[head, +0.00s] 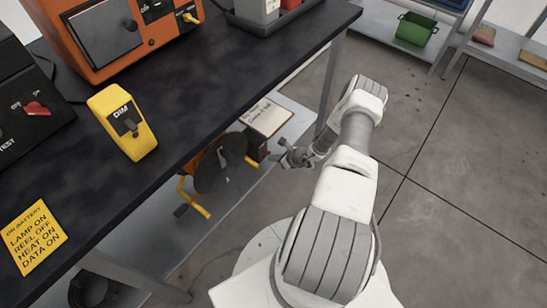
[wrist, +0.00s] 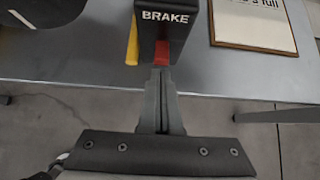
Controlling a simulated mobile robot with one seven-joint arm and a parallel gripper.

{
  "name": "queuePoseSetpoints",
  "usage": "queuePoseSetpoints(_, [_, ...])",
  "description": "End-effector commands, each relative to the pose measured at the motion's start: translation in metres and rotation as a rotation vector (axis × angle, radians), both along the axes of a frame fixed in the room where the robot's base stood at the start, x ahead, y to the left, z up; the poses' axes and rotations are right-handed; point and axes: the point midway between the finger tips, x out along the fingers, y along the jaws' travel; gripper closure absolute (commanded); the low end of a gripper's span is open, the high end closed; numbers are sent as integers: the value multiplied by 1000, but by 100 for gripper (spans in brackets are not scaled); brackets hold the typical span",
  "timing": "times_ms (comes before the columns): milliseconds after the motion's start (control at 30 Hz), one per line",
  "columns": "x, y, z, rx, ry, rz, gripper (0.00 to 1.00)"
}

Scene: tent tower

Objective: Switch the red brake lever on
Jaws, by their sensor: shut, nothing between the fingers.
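In the wrist view a black box labelled BRAKE (wrist: 165,18) sits at the top middle. Its red brake lever (wrist: 161,52) shows at the near face, just past my fingertips. My gripper (wrist: 160,72) is shut and empty, its tips at or very near the lever; I cannot tell whether they touch. In the head view my gripper (head: 286,160) is low beside the bench, at the lower shelf, next to the cable reel (head: 218,165). The lever is too small there to tell its position.
The dark bench top (head: 210,90) overhangs, carrying a yellow DIM box (head: 122,122), an orange unit (head: 125,35) and a yellow note (head: 34,237). Open floor (head: 440,210) lies to the right.

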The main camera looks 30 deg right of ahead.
Motion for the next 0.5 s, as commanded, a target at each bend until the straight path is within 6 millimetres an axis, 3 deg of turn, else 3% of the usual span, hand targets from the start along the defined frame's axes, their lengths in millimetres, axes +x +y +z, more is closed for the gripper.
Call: queuePoseSetpoints(500, [0,0,16,0,0,0,100])
